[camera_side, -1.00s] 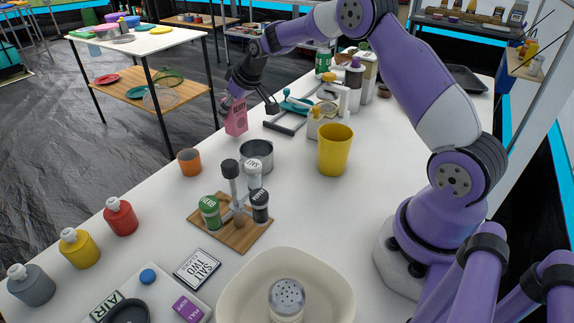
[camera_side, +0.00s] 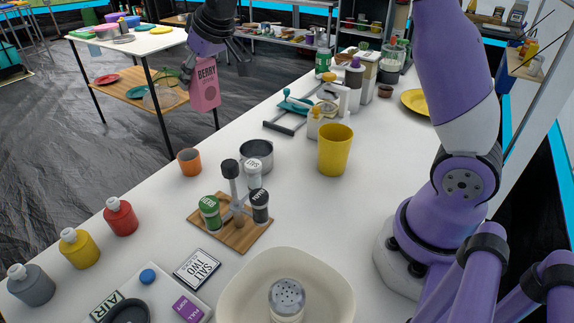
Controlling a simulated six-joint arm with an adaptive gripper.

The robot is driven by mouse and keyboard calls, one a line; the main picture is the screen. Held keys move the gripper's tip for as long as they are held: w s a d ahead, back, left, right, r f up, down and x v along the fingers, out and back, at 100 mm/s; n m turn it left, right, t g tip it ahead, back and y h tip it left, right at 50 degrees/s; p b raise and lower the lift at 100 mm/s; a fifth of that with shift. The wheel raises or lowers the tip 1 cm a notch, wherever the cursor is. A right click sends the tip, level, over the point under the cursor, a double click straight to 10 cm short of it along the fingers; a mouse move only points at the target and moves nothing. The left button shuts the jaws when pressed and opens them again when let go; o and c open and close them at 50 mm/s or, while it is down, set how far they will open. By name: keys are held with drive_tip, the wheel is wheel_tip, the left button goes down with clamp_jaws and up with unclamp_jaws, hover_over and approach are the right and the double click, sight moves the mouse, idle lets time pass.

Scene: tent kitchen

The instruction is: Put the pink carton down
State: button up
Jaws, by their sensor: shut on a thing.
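The pink carton (camera_side: 205,88), marked BERRY, is upright in the air near the far left edge of the white table (camera_side: 330,215). My gripper (camera_side: 197,75) is shut on its upper part and holds it from above. The carton's underside is clear of the table, and the floor shows behind it. The fingers are dark and partly hidden by the carton.
An orange cup (camera_side: 190,161) and a grey pot (camera_side: 257,155) stand nearest below the carton. A yellow cup (camera_side: 334,150) and a shaker rack (camera_side: 235,215) stand nearby. A teal-handled tool (camera_side: 295,105) lies farther back. Some bare tabletop shows between the pot and that tool.

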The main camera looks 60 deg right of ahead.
drive_tip(key=s+d+m+g+h, duration=0.3)
drive_tip(key=s+d+m+h, duration=0.3)
drive_tip(key=s+d+m, duration=0.7)
drive_tip(key=s+d+m+g, duration=0.3)
drive_tip(key=s+d+m, duration=0.1)
drive_tip(key=s, duration=0.7)
drive_tip(key=s+d+m+g, duration=0.3)
drive_tip(key=s+m, duration=0.2)
drive_tip(key=s, duration=0.5)
wheel_tip(320, 180, down, 15)
drive_tip(key=shift+r, duration=0.1)
drive_tip(key=o, duration=0.8)
